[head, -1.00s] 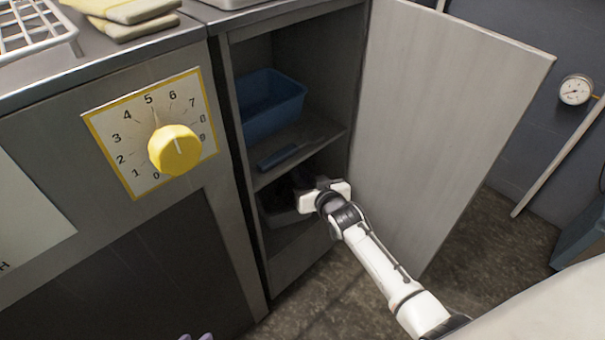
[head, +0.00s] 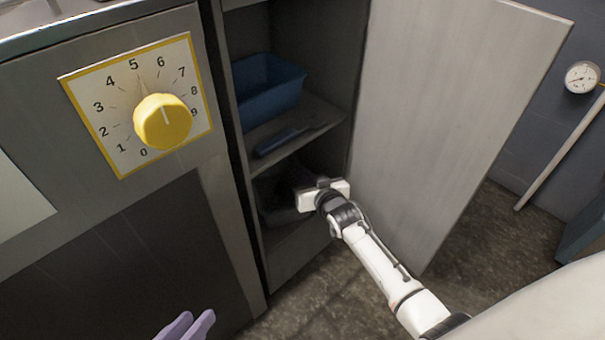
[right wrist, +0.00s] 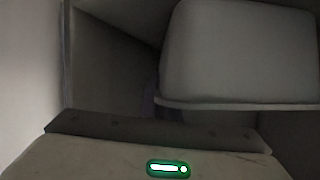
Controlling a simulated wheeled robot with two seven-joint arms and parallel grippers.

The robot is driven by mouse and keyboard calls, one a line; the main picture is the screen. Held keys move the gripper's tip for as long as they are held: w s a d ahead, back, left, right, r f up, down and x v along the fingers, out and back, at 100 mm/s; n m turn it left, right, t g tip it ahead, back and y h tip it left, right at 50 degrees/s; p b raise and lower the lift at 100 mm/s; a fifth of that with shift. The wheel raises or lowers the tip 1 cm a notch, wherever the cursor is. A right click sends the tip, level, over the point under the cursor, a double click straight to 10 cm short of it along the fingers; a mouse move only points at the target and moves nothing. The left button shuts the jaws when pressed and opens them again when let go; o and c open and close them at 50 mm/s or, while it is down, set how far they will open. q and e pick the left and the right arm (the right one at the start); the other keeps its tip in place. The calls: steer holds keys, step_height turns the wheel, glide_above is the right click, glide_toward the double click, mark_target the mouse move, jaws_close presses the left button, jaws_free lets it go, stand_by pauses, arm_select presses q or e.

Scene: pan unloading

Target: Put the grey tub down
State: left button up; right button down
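The grey tub (head: 278,214) is in the dark lower compartment of the open cabinet, partly hidden by shadow and my right wrist. It shows large in the right wrist view (right wrist: 238,52), its rim edge toward the camera. My right gripper (head: 304,178) reaches into this compartment at the tub. Its fingers are mostly hidden in the dark, so I cannot tell whether they grip the tub. My left gripper (head: 198,325) shows only as purple fingertips at the bottom edge of the head view, away from the tub. Nothing shows between them, but their opening is unclear.
A blue bin (head: 268,90) and a dark blue flat-handled item (head: 283,142) are on the shelf above. The cabinet door (head: 440,110) stands open on the right. A yellow dial (head: 162,121) is on the left panel. The floor (head: 310,300) before the cabinet is clear.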

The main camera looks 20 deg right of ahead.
steer(key=shift+f+b, duration=0.35)
steer(key=shift+f, duration=0.1)
steer(key=c, duration=1.9)
jaws_free()
steer(key=shift+f, duration=0.1)
